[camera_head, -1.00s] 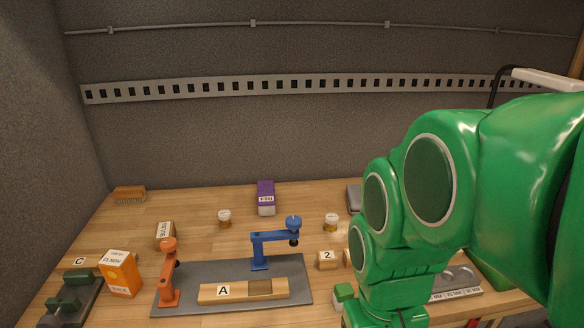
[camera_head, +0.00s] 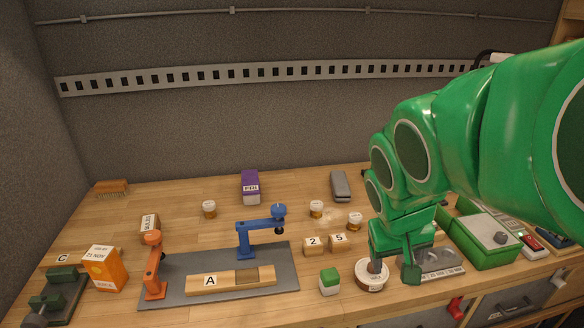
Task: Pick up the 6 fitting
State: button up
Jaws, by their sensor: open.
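My green gripper (camera_head: 394,271) points down near the front right of the wooden bench, with its fingers apart and nothing seen between them. I cannot make out a fitting marked 6 in this view. Small wooden blocks marked 2 (camera_head: 314,246) and 5 (camera_head: 339,242) stand to the left of the gripper. A round container with a white top (camera_head: 371,281) is beside the left finger. A grey metal tray (camera_head: 447,262) lies behind and right of the right finger. My arm and gripper hide part of the tray and the bench behind it.
A grey mat (camera_head: 290,275) carries an orange arm-shaped stand (camera_head: 153,268), a blue one (camera_head: 260,232) and a wooden block marked A (camera_head: 213,283). A green-lidded cube (camera_head: 329,281) sits near the front edge. A green box (camera_head: 484,241) stands at right.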

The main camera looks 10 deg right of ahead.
aim_at(355, 222)
jog(key=w+d+n+t+y, duration=0.1)
jog(key=w+d+t, duration=0.25)
jog(key=w, duration=0.35)
jog(key=w+d+r+n+t, duration=0.1)
jog(key=w+d+t, duration=0.25)
jog(key=w, duration=0.45)
jog(key=w+d+n+t+y, duration=0.1)
jog(key=w+d+t, duration=0.1)
jog(key=w+d, duration=0.35)
jog(key=shift+w+a+f+n+t+y, duration=0.35)
jog(key=shift+a+f+y, duration=0.45)
jog(key=shift+f, duration=1.55)
jog(key=shift+w+a+f+n+t+y, duration=0.1)
jog(key=shift+w+a+f+t+y, duration=0.5)
jog(key=shift+f, duration=1.8)
jog(key=shift+w+a+f+n+t+y, duration=0.2)
jog(key=shift+a+f+y, duration=0.75)
jog(key=shift+f, duration=1.4)
jog(key=shift+h+x, duration=0.25)
jog(key=shift+x, duration=0.6)
jog(key=shift+w+a+f, duration=0.1)
jog(key=shift+w+f, duration=0.1)
jog(key=shift+w, duration=0.2)
jog(key=shift+w, duration=0.1)
